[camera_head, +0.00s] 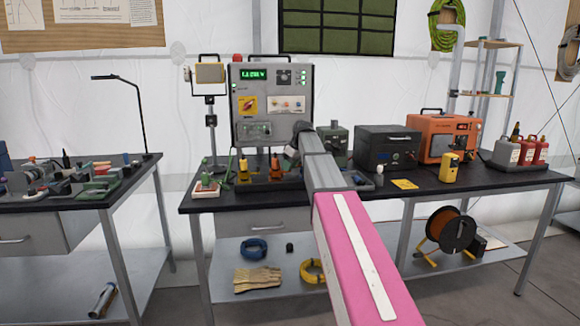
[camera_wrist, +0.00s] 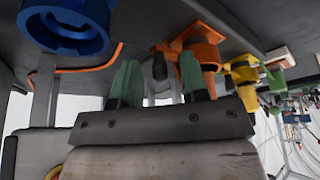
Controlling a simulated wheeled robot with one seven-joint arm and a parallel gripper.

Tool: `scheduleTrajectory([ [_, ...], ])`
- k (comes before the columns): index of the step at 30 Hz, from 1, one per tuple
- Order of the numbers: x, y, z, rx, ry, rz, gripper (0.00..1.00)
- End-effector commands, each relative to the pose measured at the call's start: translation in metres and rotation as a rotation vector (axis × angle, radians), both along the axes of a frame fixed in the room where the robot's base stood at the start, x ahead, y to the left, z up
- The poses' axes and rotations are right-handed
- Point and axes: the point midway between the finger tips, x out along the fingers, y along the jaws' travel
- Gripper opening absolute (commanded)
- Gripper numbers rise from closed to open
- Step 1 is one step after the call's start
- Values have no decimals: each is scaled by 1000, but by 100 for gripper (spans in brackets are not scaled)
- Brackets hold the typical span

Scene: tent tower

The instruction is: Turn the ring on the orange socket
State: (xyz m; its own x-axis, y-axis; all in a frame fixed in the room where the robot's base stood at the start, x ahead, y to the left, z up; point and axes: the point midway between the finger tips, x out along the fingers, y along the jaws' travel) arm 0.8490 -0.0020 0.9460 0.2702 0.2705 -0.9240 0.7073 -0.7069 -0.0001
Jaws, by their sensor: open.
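The orange socket (camera_head: 275,168) stands on the bench below the grey control box. In the wrist view, which shows the scene upside down, the orange socket (camera_wrist: 200,48) is beyond my gripper (camera_wrist: 160,64), near its right finger. The two green fingers are apart, with a dark cylindrical thing visible between them; I cannot tell whether it is in the gap or behind it. The ring on the socket cannot be clearly made out. In the head view my arm hides most of the gripper.
A blue socket (camera_wrist: 66,28) is close on the left in the wrist view, and a yellow socket (camera_wrist: 240,72) is on the right. The control box (camera_head: 271,104) stands behind the sockets. A black case (camera_head: 387,148) and an orange unit (camera_head: 444,138) stand farther right.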

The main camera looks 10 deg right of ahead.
Motion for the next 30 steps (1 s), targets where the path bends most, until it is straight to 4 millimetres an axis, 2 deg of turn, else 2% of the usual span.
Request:
scheduleTrajectory([
  [7,0,0,-1,0,0,0,41],
  [8,0,0,-1,0,0,0,38],
  [9,0,0,-1,0,0,0,25],
  [11,0,0,-1,0,0,0,5],
  [12,0,0,-1,0,0,0,0],
  [23,-3,0,-1,0,-1,-32,0],
  [30,-12,2,-1,0,-2,-161,0],
])
